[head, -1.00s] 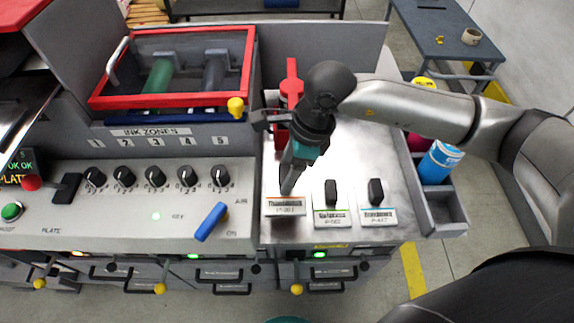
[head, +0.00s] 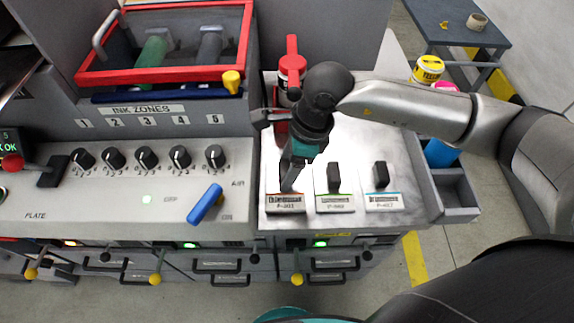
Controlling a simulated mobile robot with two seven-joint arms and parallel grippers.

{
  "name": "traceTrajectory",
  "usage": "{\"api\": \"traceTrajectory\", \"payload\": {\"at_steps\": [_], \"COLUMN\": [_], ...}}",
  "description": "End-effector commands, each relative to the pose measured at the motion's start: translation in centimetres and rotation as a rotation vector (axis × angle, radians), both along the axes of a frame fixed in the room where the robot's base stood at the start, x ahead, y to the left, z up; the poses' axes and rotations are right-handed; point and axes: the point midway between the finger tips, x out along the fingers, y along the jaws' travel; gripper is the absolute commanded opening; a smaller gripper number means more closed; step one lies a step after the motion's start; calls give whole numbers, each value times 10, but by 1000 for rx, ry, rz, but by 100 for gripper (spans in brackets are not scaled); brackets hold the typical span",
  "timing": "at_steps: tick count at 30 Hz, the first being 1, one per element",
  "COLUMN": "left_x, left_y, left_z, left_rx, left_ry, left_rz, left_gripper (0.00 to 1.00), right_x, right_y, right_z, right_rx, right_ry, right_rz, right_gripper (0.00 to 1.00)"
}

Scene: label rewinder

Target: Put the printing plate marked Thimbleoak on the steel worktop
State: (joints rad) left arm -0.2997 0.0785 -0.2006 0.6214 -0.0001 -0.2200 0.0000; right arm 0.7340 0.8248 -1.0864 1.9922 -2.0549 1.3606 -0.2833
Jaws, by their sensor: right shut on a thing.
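The printing plate marked Thimbleoak (head: 286,204) has a brown stripe and is the leftmost of three plates along the front of the steel worktop (head: 352,141). My right gripper (head: 288,186) points down and is shut on this plate from above; the fingers hide its handle. The plate appears flat at the worktop's front edge; I cannot tell whether it touches the steel. Two similar plates with black handles, one green-striped (head: 334,202) and one blue-striped (head: 382,202), stand to its right. My left gripper is not in view.
A red bottle-like item (head: 292,75) stands behind my right gripper. A blue lever (head: 205,203) and a row of black knobs (head: 147,157) are on the left panel. A grey side tray (head: 455,192) and ink cans (head: 427,70) are at the right. The worktop's middle is bare.

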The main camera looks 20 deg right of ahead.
Motion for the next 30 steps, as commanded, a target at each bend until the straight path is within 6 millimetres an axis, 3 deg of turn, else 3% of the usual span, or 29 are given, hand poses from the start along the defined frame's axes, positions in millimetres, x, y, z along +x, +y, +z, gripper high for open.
{"api": "traceTrajectory", "payload": {"at_steps": [15,16,25,30], "left_x": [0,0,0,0], "left_y": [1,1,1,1], "left_z": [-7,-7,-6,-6], "left_rx": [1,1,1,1], "left_ry": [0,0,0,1], "left_rz": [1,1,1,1], "left_gripper": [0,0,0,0], "right_x": [0,0,0,0], "right_y": [0,0,0,0], "right_z": [-6,-6,-6,-6], "right_rx": [2,2,1,0], "right_ry": [-1,-1,-1,0], "right_rz": [0,0,0,0], "right_gripper": [0,66,99,99]}}
